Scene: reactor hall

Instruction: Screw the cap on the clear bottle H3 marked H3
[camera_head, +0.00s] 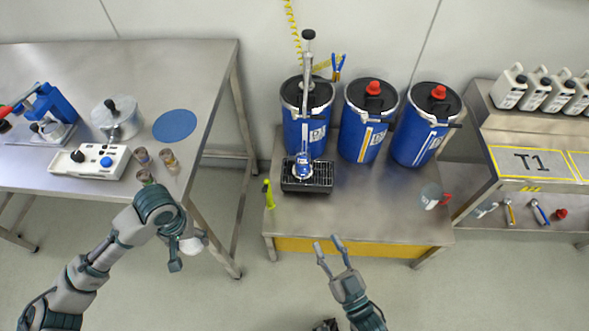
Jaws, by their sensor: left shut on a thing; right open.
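My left gripper (186,250) is shut on a small white, rounded thing (194,244), held off the front right edge of the left table. The gripper hides part of it, and I cannot tell whether it is a cap or a bottle. My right gripper (329,246) is open and empty, in front of the middle table's yellow front edge. Several small clear containers (168,160) with brownish contents stand near the front edge of the left table. No H3 marking is readable, so I cannot tell which thing is bottle H3.
The left table (60,62) also holds a white box with knobs (90,161), a metal pot (117,120) and a blue disc (175,125). The middle table (356,217) holds blue drums (366,130), a black drip tray (320,180) and a clear mug (431,196). Its front middle is clear.

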